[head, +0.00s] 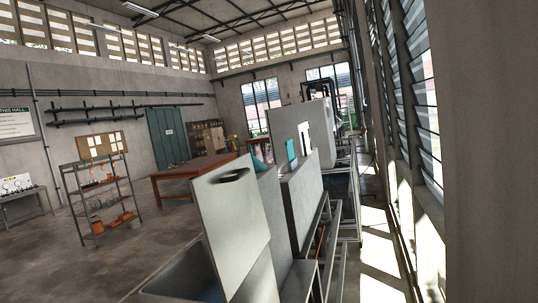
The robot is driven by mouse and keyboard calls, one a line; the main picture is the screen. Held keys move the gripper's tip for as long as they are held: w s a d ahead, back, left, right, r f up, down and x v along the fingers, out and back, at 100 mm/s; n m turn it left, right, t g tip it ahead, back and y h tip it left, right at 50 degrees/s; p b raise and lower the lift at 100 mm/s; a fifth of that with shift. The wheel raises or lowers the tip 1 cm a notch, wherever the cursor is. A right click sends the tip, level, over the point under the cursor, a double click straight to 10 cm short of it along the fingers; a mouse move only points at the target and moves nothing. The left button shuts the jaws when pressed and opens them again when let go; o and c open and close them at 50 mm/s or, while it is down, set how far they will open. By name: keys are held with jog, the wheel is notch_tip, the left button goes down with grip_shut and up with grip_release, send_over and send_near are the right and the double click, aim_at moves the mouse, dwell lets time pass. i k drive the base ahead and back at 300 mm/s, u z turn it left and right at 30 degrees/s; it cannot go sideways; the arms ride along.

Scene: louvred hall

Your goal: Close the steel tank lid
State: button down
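The steel tank (178,272) is at the bottom of the head view, cut off by the lower edge. Its lid, a flat grey steel panel (236,225), stands open and steeply raised at the tank's right side. A dark oval opening (234,176) shows near the lid's top edge. Something blue-green shows low inside the tank, partly hidden by the lid. My gripper is not in view.
More grey tanks or cabinets (302,190) stand behind the lid, with a metal frame (335,235) beside them. A sunlit aisle runs along the louvred wall at right. A shelf rack (105,200) and brown table (190,172) stand left; open floor lies between.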

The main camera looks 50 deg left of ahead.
aim_at(227, 197)
jog(key=u, duration=0.1)
jog(key=i, duration=0.8)
jog(key=u, duration=0.95)
